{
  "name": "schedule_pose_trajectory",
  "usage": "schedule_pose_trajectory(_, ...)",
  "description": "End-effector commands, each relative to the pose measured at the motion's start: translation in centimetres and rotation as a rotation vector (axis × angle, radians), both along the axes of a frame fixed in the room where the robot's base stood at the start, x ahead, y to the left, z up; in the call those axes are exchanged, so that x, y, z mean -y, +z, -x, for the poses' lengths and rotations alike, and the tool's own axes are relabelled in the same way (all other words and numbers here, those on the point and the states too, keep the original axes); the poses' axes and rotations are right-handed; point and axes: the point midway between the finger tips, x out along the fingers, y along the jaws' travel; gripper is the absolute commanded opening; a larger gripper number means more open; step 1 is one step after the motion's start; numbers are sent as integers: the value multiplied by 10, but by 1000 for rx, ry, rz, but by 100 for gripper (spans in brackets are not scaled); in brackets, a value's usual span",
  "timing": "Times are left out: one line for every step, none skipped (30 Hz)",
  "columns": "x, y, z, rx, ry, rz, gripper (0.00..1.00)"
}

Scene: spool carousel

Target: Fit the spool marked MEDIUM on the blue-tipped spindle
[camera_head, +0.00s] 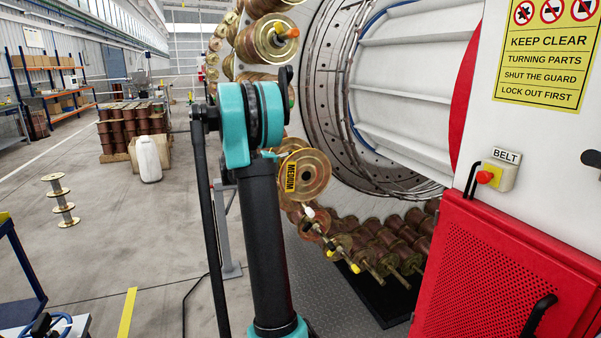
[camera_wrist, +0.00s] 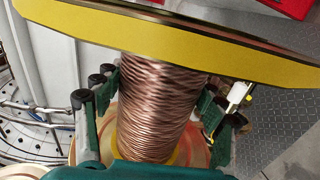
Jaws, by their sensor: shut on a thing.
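The spool marked MEDIUM (camera_head: 318,172) has gold flanges and a yellow MEDIUM label, and is held up in front of the carousel. In the wrist view its copper winding (camera_wrist: 155,110) lies between the two dark green fingers of my gripper (camera_wrist: 162,82), which is shut on it. A yellow flange edge (camera_wrist: 170,38) crosses the top of that view. In the head view my arm hides most of the gripper. I cannot make out a blue tip in either view. An orange-tipped spindle (camera_head: 289,33) with a spool is above, and a white-tipped one (camera_head: 309,213) is just below the held spool.
Yellow-tipped spindles (camera_head: 354,268) and several loaded spools line the carousel's lower rim. Floor between is clear.

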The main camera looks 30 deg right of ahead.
Motion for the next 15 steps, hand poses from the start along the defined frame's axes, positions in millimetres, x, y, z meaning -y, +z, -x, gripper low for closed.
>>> schedule_pose_trajectory(1, 2, -3, -1, 0, 5, 10)
schedule_pose_trajectory(1, 2, -4, -1, 0, 5, 10)
schedule_pose_trajectory(2, 2, -6, -1, 0, 5, 10)
schedule_pose_trajectory(2, 2, -7, -1, 0, 5, 10)
schedule_pose_trajectory(2, 2, -9, -1, 0, 5, 10)
schedule_pose_trajectory(3, 2, -10, -1, 0, 5, 10)
schedule_pose_trajectory(3, 2, -12, -1, 0, 5, 10)
schedule_pose_trajectory(3, 2, -13, -1, 0, 5, 10)
schedule_pose_trajectory(4, 2, -14, -1, 0, 5, 10)
schedule_pose_trajectory(4, 2, -16, -1, 0, 5, 10)
schedule_pose_trajectory(4, 2, -17, -1, 0, 5, 10)
schedule_pose_trajectory(5, 2, -19, -1, 0, 5, 10)
schedule_pose_trajectory(5, 2, -20, -1, 0, 5, 10)
schedule_pose_trajectory(5, 2, -21, -1, 0, 5, 10)
schedule_pose_trajectory(6, 2, -23, -1, 0, 5, 10)
